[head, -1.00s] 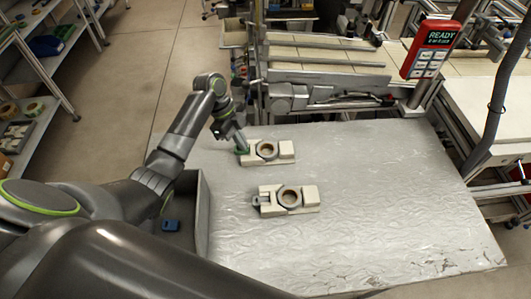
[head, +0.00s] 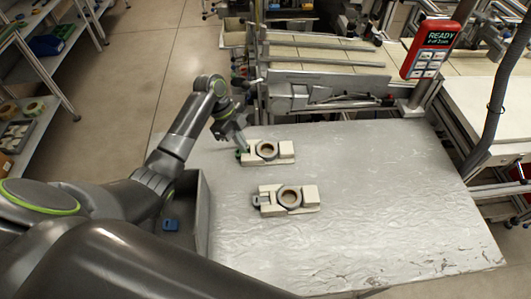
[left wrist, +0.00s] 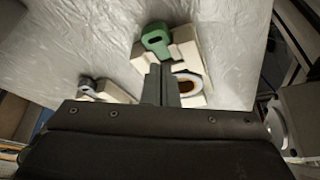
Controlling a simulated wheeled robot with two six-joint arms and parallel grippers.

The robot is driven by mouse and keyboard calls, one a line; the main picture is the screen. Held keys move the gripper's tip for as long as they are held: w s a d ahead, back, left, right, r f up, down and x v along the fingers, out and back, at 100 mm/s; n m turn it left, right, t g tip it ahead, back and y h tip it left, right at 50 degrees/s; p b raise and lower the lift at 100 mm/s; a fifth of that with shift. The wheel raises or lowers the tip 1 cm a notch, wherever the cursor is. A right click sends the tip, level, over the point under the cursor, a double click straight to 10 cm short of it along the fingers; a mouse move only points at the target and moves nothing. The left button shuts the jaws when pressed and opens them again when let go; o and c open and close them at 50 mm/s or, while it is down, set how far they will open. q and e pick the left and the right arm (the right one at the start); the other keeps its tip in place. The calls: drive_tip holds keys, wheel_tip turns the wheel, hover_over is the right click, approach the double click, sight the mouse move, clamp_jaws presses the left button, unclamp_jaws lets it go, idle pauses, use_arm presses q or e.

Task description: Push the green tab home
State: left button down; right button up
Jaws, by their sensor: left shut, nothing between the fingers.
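The green tab (head: 238,153) is at the left end of the far cream holder (head: 287,149), partly hidden by my left gripper in the head view. In the left wrist view, the green tab (left wrist: 156,39) shows its hole, and its lower end meets the holder's cream block (left wrist: 186,44). I cannot tell how deep it sits. A tape reel (head: 267,150) lies in this holder. My left gripper (head: 245,150) is shut and empty, its tips just right of the tab. In the left wrist view the closed fingers (left wrist: 160,70) lie below the tab. My right gripper is not in view.
A nearer cream holder (head: 309,197) has a grey tab (head: 261,200) and another reel (head: 289,197). A grey bin (head: 203,215) with a blue object (head: 171,225) stands left. A red READY device (head: 432,48) stands back right. The table's right side is clear.

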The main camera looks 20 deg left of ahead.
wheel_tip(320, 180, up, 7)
drive_tip(key=p, duration=0.6)
drive_tip(key=shift+p, duration=0.4)
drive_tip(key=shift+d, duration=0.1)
